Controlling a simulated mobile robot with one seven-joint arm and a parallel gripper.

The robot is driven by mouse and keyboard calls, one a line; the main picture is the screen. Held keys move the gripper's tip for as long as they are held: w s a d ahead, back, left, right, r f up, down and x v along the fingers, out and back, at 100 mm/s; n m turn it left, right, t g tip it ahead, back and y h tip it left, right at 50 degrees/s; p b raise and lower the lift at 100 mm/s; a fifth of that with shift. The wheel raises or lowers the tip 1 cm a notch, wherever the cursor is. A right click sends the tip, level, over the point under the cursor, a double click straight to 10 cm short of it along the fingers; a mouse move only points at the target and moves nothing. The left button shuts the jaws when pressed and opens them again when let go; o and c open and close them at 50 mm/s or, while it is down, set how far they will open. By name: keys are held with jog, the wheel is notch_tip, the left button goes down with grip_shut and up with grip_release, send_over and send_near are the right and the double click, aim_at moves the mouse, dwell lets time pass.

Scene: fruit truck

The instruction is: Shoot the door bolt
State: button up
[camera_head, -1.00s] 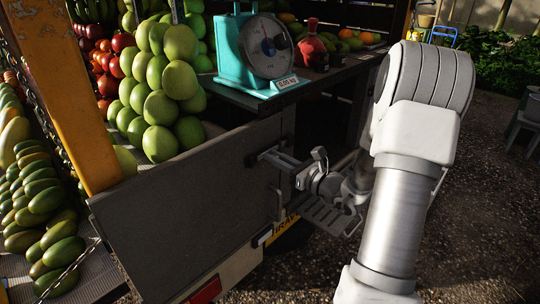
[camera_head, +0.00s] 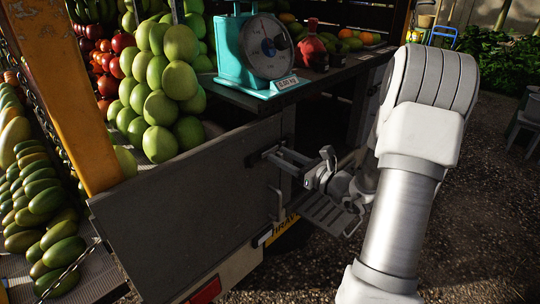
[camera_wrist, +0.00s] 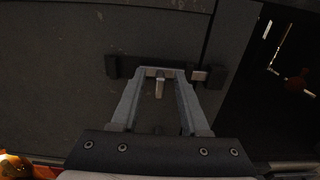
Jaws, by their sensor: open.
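The dark grey truck door panel (camera_head: 185,195) stands upright at the centre of the head view. In the wrist view, the bolt has a small pale metal handle (camera_wrist: 160,86) sticking out toward the camera, and a dark bracket (camera_wrist: 112,67) at its left. A pale piece of bolt bar (camera_wrist: 200,76) shows beside a dark keeper (camera_wrist: 216,77) at the right. I cannot tell how far the bar enters it. My gripper (camera_wrist: 162,75) is open, its fingers either side of the handle; contact is unclear. In the head view my gripper (camera_head: 275,156) reaches the panel's right end.
A turquoise scale (camera_head: 256,50) stands on a dark shelf (camera_head: 340,75) above my gripper. Green fruit (camera_head: 165,85) is piled behind the panel. A yellow post (camera_head: 75,110) stands at the left. Open gravel ground lies at the right.

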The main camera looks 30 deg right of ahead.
jog(key=v, duration=0.5)
jog(key=shift+s+d, duration=0.1)
jog(key=shift+s, duration=0.3)
dwell(0.4)
